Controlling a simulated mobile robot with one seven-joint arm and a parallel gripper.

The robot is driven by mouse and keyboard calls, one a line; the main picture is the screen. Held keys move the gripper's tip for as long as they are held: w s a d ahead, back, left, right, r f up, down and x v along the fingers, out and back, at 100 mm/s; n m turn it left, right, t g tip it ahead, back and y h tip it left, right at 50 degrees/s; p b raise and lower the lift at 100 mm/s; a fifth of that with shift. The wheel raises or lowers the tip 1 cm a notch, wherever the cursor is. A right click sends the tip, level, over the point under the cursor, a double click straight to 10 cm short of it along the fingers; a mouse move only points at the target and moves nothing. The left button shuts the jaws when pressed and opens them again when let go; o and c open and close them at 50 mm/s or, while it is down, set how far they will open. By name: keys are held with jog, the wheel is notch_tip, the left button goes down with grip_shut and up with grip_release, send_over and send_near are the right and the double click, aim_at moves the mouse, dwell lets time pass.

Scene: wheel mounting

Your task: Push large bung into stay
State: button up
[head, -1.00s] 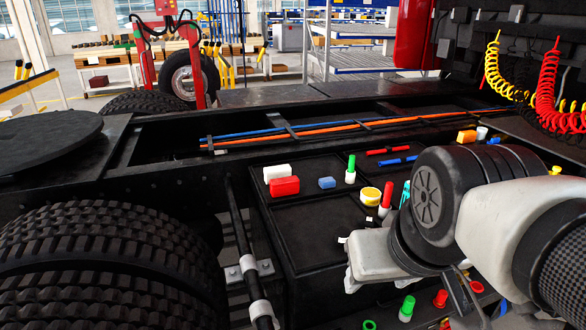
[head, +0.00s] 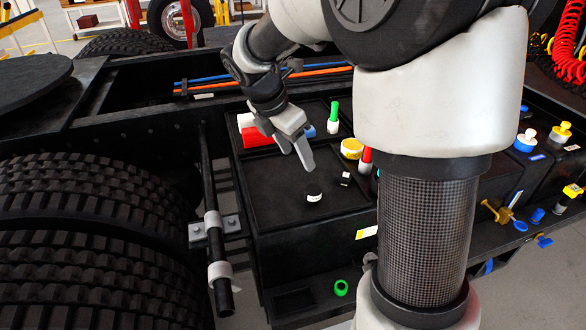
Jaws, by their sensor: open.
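My gripper (head: 298,153) reaches in from the upper middle and points down and right over the black top of the truck's side box. Its fingers look empty, and the gap between them is hard to see from this side. A short black cylinder with a white mark (head: 314,192), perhaps the large bung, stands just beyond and below the fingertips, apart from them. A black tube with light collars (head: 214,240), perhaps the stay, is fixed by a grey bracket left of the box. Its lower end points toward me. I cannot tell for certain which part is which.
A red block (head: 257,138), a green-topped piece (head: 334,117) and a yellow-topped pot (head: 351,148) stand near my gripper. A green ring (head: 341,288) lies on the lower ledge. Large tyres (head: 85,245) fill the left. My arm hides much of the right.

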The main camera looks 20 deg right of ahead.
send_near(312, 189)
jog(key=x, duration=0.5)
jog(key=shift+w+d+b, duration=0.15)
jog(key=shift+b, duration=0.25)
jog(key=x, duration=0.5)
jog(key=shift+f, duration=0.1)
jog(key=shift+a, duration=0.2)
jog(key=shift+c, duration=0.2)
jog(key=c, duration=1.1)
